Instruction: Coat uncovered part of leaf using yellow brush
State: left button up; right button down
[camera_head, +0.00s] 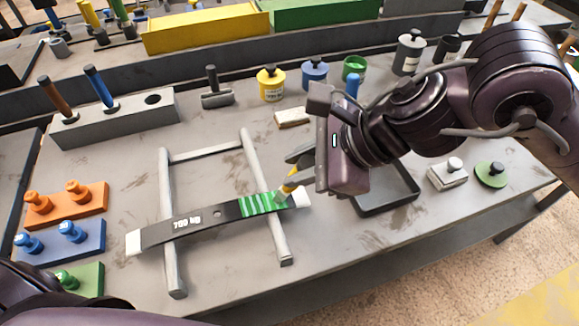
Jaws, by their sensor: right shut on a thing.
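The leaf (200,219) is a dark, slightly curved bar with white ends and a "700 kg" label. It lies across a grey rack frame (166,215). Green stripes (258,203) cover a section toward its right end. My right gripper (293,173) is shut on the yellow brush (289,187) and holds it over the right part of the leaf. The brush tip is at or just above the right edge of the striped section; I cannot tell if it touches. The gripper hides part of the brush. My left gripper is not in view.
Yellow (271,84), blue (314,74) and green (354,68) pots stand behind. A dark tray (388,206) lies right of my gripper. A grey holder block (133,122) with two handled tools stands back left. Orange (66,205) and blue (62,240) peg blocks sit left.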

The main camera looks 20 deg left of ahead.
jog(key=shift+r, duration=0.1)
jog(key=shift+w+d+r+p, duration=0.15)
jog(key=shift+r+p, duration=0.4)
jog(key=shift+r, duration=0.45)
jog(key=shift+w+d+r+p, duration=0.15)
jog(key=shift+r+p, duration=0.45)
jog(key=shift+r, duration=0.35)
jog(key=shift+d+r+p, duration=0.15)
jog(key=shift+r+p, duration=0.4)
jog(key=shift+r, duration=0.45)
